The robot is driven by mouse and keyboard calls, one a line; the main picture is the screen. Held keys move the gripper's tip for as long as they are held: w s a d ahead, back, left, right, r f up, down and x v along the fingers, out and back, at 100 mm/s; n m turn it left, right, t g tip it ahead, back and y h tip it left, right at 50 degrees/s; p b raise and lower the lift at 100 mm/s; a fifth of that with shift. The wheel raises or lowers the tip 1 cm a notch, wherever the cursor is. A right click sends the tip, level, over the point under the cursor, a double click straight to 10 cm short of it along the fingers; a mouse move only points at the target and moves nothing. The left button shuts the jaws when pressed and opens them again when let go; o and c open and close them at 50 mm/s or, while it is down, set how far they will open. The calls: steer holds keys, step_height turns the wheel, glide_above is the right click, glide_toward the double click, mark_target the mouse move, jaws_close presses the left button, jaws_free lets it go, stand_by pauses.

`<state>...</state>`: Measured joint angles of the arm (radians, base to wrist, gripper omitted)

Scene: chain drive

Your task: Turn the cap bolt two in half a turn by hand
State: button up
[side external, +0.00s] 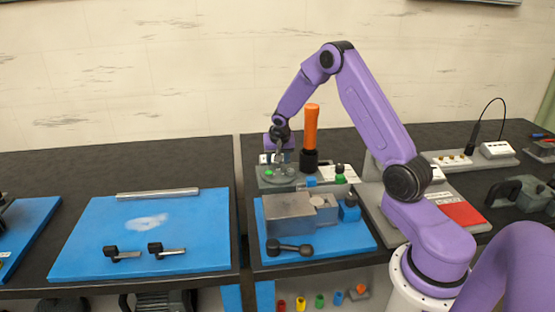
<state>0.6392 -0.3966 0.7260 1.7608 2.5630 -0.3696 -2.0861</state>
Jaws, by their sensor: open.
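My gripper (279,164) points down at the back of the middle bench, low over a grey fixture (290,184) with a small green spot on it. Its fingers are tiny here; the jaws are open. I cannot tell whether they surround or touch a bolt head. Two black-headed bolts with silver shanks, a left one (122,255) and a right one (166,250), lie on the left blue mat (90,222), far from the gripper. I cannot tell which part is cap bolt two; any bolt under the gripper is too small to make out.
An orange-handled tool (311,128) stands upright just right of my gripper. A grey vise-like block (288,214) sits on the middle blue mat (340,245) in front. A silver bar (158,194) lies behind the left mat's bolts. A gap separates the two benches.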

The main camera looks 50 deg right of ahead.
steer(key=shift+f, duration=0.15)
jaws_close()
